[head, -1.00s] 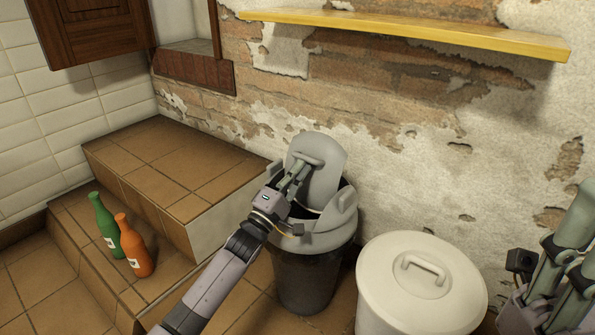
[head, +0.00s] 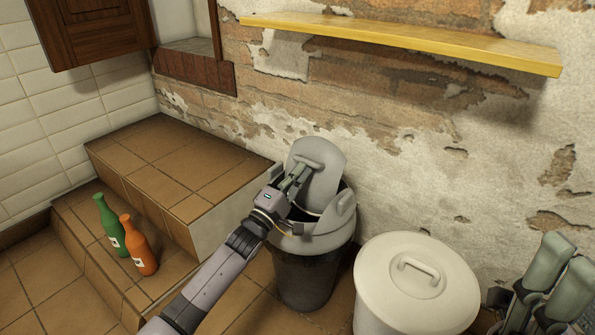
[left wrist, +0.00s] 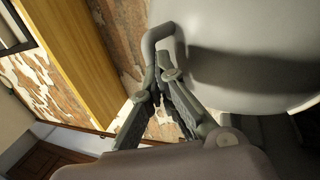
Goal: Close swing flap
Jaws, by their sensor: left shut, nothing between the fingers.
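The grey swing flap (head: 325,187) stands raised and steeply tilted in the grey lid (head: 313,236) of a dark bin (head: 305,278), with a dark opening beside it. A loop handle (head: 322,164) is on the flap's upper face. My left gripper (head: 303,170) is shut and empty, its fingertips at the handle. In the left wrist view the closed fingertips (left wrist: 160,76) are right by the end of the handle (left wrist: 157,38); I cannot tell whether they touch. My right gripper (head: 568,255) is at the lower right, away from the bin, its fingers apart.
A white lidded bin (head: 418,300) stands just right of the dark one. A tiled step (head: 185,165) is on the left, with a green bottle (head: 110,232) and an orange bottle (head: 140,252) on its lower level. A yellow shelf (head: 400,42) hangs on the wall above.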

